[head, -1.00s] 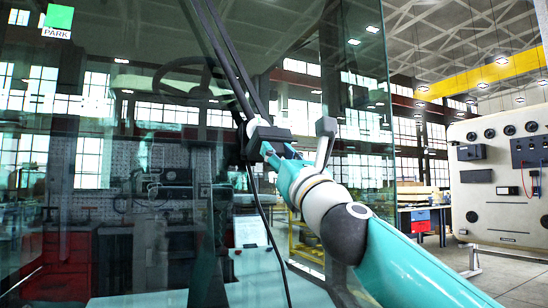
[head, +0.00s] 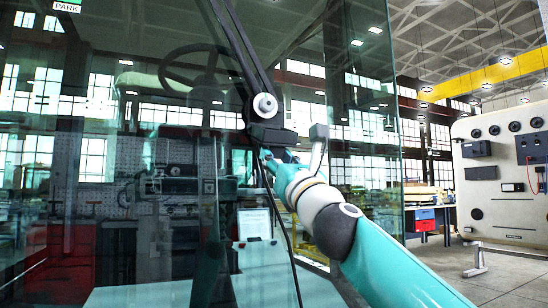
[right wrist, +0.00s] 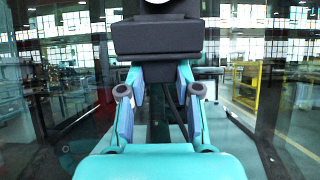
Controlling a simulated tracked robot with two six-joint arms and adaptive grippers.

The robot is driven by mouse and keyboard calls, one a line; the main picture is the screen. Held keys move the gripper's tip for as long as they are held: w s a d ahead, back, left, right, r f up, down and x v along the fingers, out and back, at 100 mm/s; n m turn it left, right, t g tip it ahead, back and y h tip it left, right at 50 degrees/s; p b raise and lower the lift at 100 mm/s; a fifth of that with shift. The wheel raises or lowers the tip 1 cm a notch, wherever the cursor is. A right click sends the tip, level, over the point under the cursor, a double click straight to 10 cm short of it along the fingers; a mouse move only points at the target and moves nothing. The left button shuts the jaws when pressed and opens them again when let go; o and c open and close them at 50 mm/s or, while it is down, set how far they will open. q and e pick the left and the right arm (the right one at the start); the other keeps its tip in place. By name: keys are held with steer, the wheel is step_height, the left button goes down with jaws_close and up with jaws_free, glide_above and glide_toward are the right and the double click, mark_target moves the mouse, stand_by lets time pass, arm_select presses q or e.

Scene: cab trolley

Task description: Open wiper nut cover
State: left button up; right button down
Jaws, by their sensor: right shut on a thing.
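The wiper nut cover (head: 272,135) is a black block at the base of the black wiper arm (head: 238,50), hanging below the pivot. The round grey wiper nut (head: 265,106) shows uncovered above it. My right gripper (head: 268,158) reaches up from the lower right, its fingers shut on the lower part of the cover. In the right wrist view the cover (right wrist: 157,38) stands between and above the two fingertips (right wrist: 159,72); the exact contact is partly hidden behind it. A bit of the pale nut (right wrist: 158,2) shows at the top edge. My left gripper is not in view.
The large glass windscreen (head: 140,180) lies behind the wiper, with a steering wheel (head: 190,70) seen through it. A thin black hose (head: 285,235) hangs below the cover. A grey panel (head: 500,175) stands far right, with open floor before it.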

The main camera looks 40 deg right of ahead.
steer(key=shift+w+a+f, duration=0.1)
steer(key=shift+w+f, duration=0.25)
steer(key=shift+w, duration=0.1)
steer(key=c, duration=1.2)
jaws_free()
steer(key=o, duration=0.4)
steer(key=shift+w, duration=0.15)
steer(key=shift+s+r, duration=0.1)
steer(key=shift+s, duration=0.1)
steer(key=shift+s, duration=0.15)
steer(key=v, duration=1.1)
steer(key=shift+s+f, duration=0.25)
steer(key=shift+f, duration=0.05)
